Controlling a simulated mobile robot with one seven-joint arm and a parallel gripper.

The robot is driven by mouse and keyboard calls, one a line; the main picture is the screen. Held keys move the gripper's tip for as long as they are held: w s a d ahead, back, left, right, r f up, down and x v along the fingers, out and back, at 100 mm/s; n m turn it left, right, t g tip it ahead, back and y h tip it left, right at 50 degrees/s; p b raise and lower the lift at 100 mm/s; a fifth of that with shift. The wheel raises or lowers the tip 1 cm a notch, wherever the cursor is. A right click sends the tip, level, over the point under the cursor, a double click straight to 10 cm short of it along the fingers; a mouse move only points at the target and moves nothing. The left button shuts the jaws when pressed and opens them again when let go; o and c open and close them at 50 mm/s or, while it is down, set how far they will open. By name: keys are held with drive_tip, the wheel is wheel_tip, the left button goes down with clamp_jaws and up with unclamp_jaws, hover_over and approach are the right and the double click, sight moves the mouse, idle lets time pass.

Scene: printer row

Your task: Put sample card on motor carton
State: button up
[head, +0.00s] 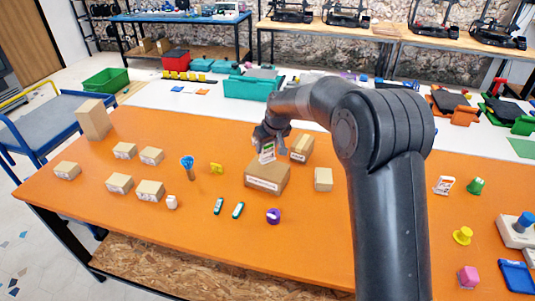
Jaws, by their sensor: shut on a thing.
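A small white card with coloured print (267,152), which looks like the sample card, is held upright in my gripper (268,142). My gripper is shut on its upper part. The card appears over the back part of a large brown carton with a white label (264,184), which may be the motor carton; the label is too small to read. I cannot tell whether the card's lower edge touches the carton's top or is just above it.
A small box (323,179) stands right of the large carton. Several small cartons (120,183), a tall box (94,119) and a blue-topped item (188,167) are to the left. A similar white card (444,185) lies at right. The orange table's (225,249) front is clear.

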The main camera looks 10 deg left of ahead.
sight(269, 151)
drive_tip(key=shift+f, duration=1.8)
drive_tip(key=shift+f, duration=0.1)
drive_tip(key=o, duration=1)
drive_tip(key=shift+c, duration=0.2)
drive_tip(key=v, duration=1.2)
drive_tip(key=shift+r, duration=0.2)
